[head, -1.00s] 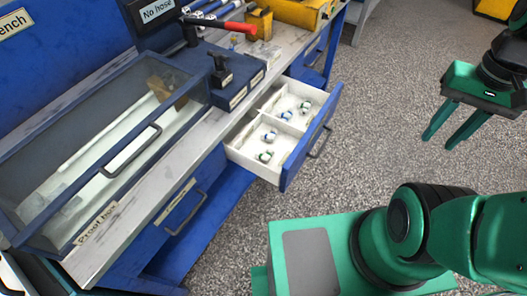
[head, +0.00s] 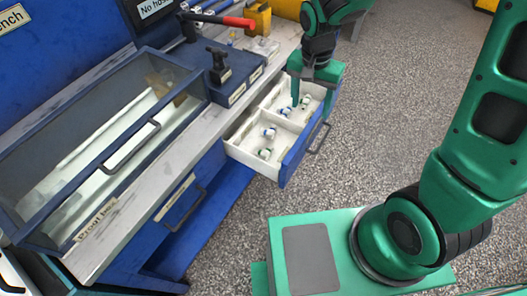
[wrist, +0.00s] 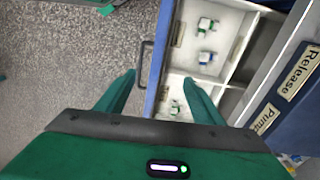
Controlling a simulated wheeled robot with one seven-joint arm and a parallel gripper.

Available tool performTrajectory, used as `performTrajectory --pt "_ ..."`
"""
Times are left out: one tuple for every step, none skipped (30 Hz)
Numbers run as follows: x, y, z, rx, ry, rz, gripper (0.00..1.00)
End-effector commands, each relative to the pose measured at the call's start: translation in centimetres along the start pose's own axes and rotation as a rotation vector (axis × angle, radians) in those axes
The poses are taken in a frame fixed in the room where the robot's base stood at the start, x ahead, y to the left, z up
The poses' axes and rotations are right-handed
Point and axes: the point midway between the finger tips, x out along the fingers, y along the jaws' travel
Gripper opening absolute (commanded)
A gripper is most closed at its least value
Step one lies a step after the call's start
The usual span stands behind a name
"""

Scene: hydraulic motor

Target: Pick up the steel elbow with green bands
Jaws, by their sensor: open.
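Small steel fittings lie in the open drawer (head: 292,158). A green-banded fitting (head: 265,153) and a blue-banded fitting (head: 269,132) are in the near compartment. The far compartment holds another green-banded fitting (head: 306,100) and a blue-banded one (head: 285,112). They are too small to tell surely which green-banded one is the elbow. My gripper (head: 311,103) is open and empty above the far compartment, pointing down. In the wrist view, the far green-banded fitting (wrist: 174,107) shows between the fingers, close to the right one. The far blue-banded fitting is hidden there.
The drawer's blue front and handle (head: 318,145) stick out over the speckled floor. A divider splits the white tray.

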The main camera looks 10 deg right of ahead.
Motion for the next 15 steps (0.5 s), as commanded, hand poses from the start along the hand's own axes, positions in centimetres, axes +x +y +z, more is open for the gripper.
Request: performTrajectory --pt "1.4 -2.4 1.6 -0.006 -0.012 -0.004 0.62" --pt "2.1 -3.6 2.4 -0.002 -0.016 -0.009 0.62" --pt "3.0 -5.1 3.5 0.004 -0.023 -0.015 0.62" --pt "3.5 -6.1 4.2 0.008 -0.027 -0.021 0.62" --pt "4.1 -7.0 5.0 0.012 -0.033 -0.025 0.62" --pt "4.7 -8.0 5.9 0.018 -0.039 -0.03 0.62" --pt "5.1 -8.6 6.5 0.023 -0.044 -0.032 0.62" --pt "5.5 -9.2 7.1 0.027 -0.048 -0.036 0.62" --pt "5.8 -9.8 7.7 0.03 -0.052 -0.04 0.62" --pt "6.1 -10.2 8.1 0.034 -0.055 -0.042 0.62" --pt "6.3 -10.4 8.4 0.036 -0.057 -0.043 0.62" --pt "6.6 -10.7 8.7 0.039 -0.06 -0.044 0.62" --pt "6.8 -10.8 8.8 0.041 -0.061 -0.044 0.62" --pt "7.2 -10.9 8.9 0.042 -0.062 -0.045 0.62" --pt "7.6 -10.9 9.0 0.043 -0.063 -0.044 0.62"
